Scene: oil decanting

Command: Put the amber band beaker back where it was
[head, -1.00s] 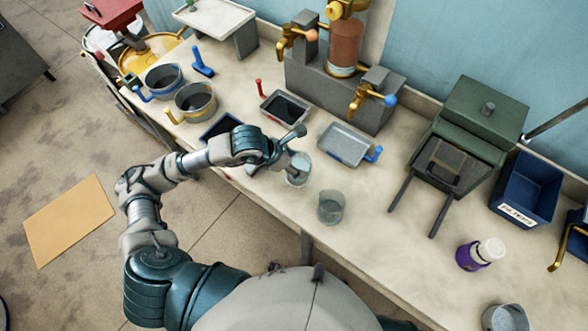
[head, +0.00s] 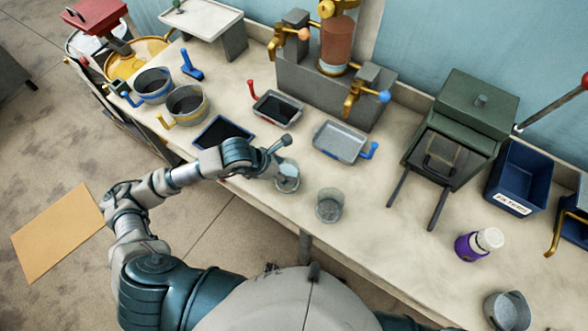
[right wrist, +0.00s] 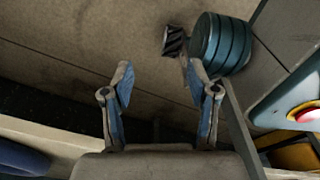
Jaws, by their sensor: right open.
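A clear beaker (head: 288,181) is at the tip of my left gripper (head: 276,170), near the front edge of the bench. The gripper is shut on it from the left, and the fingers hide part of its wall. The band colour is too small to tell, and I cannot tell whether its base touches the bench. A second clear beaker (head: 329,206) stands just to its right, apart from it. A pot with an amber-yellow band and handle (head: 187,104) stands at the back left. My right gripper (right wrist: 160,85) is open and empty in the right wrist view.
A dark blue-rimmed tray (head: 222,132), a red-handled tray (head: 277,107) and a grey blue-handled tray (head: 340,141) lie behind the held beaker. A green box-shaped machine (head: 470,115) and a purple bottle (head: 472,246) are to the right.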

